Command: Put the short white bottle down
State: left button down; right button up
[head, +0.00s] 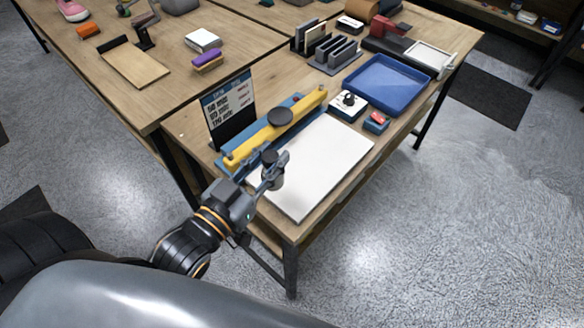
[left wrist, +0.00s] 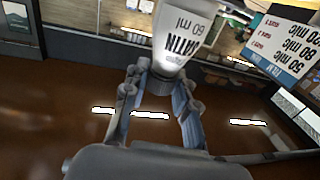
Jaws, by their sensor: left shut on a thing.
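My left gripper (head: 271,171) is over the near left corner of the white board (head: 325,165) on the right-hand table. It is shut on the short white bottle. In the left wrist view the bottle (left wrist: 181,38) has a white body with dark lettering that reads "60 ml". Its grey end is between the two fingers of the left gripper (left wrist: 160,84). In the head view the bottle is small, dark and partly covered by the fingers. I cannot tell whether it touches the board. My right gripper is not in view.
A yellow bar (head: 310,103) with a dark round knob lies along the board's far side. A sign (head: 230,108) stands behind it. A blue tray (head: 386,84) and small boxes are further right. Most of the white board is bare.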

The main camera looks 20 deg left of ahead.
pick_arm(q)
jog(key=w+f, duration=0.2)
jog(key=f, duration=0.1)
jog(key=w+f, duration=0.3)
jog(key=w+f+p, duration=0.1)
jog(key=w+f, duration=0.2)
jog(key=f, duration=0.1)
jog(key=shift+d+f, duration=0.1)
jog(key=shift+d, duration=0.05)
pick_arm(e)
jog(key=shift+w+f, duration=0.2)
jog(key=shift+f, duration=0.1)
pick_arm(q)
jog(key=shift+f, duration=0.15)
jog(key=c, duration=1.4)
grip_release()
jog(key=shift+f, duration=0.1)
jog(key=shift+c, duration=0.2)
jog(key=o, duration=0.4)
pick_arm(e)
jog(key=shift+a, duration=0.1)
